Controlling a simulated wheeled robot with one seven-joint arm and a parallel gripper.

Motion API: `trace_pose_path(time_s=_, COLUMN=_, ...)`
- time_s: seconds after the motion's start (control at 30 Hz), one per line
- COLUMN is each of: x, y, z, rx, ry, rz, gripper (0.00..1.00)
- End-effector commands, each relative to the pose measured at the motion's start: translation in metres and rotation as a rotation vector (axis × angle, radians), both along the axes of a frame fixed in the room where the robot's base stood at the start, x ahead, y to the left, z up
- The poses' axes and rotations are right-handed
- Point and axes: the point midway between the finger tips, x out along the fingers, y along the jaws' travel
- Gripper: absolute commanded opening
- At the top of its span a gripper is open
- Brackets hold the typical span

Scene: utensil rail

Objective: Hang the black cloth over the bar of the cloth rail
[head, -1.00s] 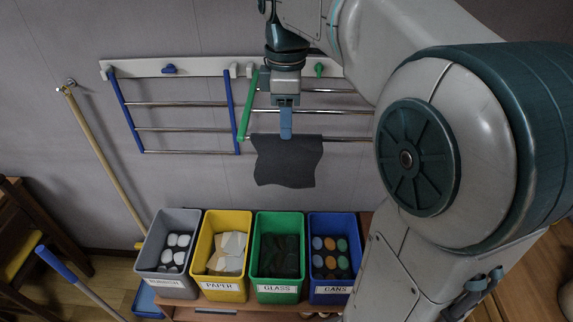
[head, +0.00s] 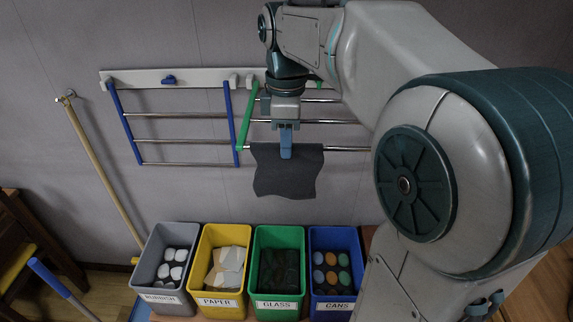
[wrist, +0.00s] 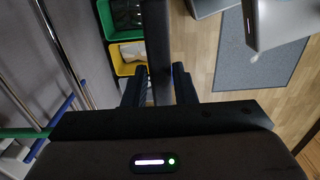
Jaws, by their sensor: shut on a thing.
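The black cloth (head: 286,178) hangs flat from my gripper (head: 286,151) in the head view, its lower edge wavy. My gripper is shut on its top part, with blue fingers pointing down. The cloth is in front of the lowest bar (head: 345,148) of the green-sided rail (head: 243,118), hiding the middle of that bar. The cloth's top edge is at about bar height in the picture. I cannot tell whether cloth and bar touch. In the wrist view the cloth (wrist: 157,45) is a dark upright strip between the fingers (wrist: 158,90).
A blue-sided rail (head: 180,140) is on the wall to the left. Below the cloth stand grey (head: 150,303), yellow (head: 205,310), green (head: 270,312) and blue (head: 325,312) bins with contents. A pole (head: 100,165) leans at the left. My arm hides the right side.

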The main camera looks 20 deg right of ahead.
Motion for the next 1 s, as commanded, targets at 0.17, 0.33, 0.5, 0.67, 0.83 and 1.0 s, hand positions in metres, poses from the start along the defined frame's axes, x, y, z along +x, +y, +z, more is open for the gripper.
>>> trace_pose_path(time_s=0.17, x=0.000, y=0.000, z=0.010, rx=0.000, ry=-0.001, rz=0.000, gripper=0.06)
trace_pose_path(time_s=0.33, x=0.000, y=0.000, z=0.020, rx=0.000, ry=-0.001, rz=0.000, gripper=0.06)
trace_pose_path(time_s=0.5, x=0.000, y=0.000, z=0.031, rx=0.000, ry=-0.001, rz=0.000, gripper=0.06)
trace_pose_path(time_s=0.67, x=0.000, y=0.000, z=0.040, rx=0.000, ry=-0.001, rz=0.000, gripper=0.06)
trace_pose_path(time_s=0.83, x=0.000, y=0.000, z=0.051, rx=0.000, ry=0.000, rz=0.000, gripper=0.06)
trace_pose_path(time_s=1.0, x=0.000, y=0.000, z=0.061, rx=0.000, ry=0.000, rz=0.000, gripper=0.06)
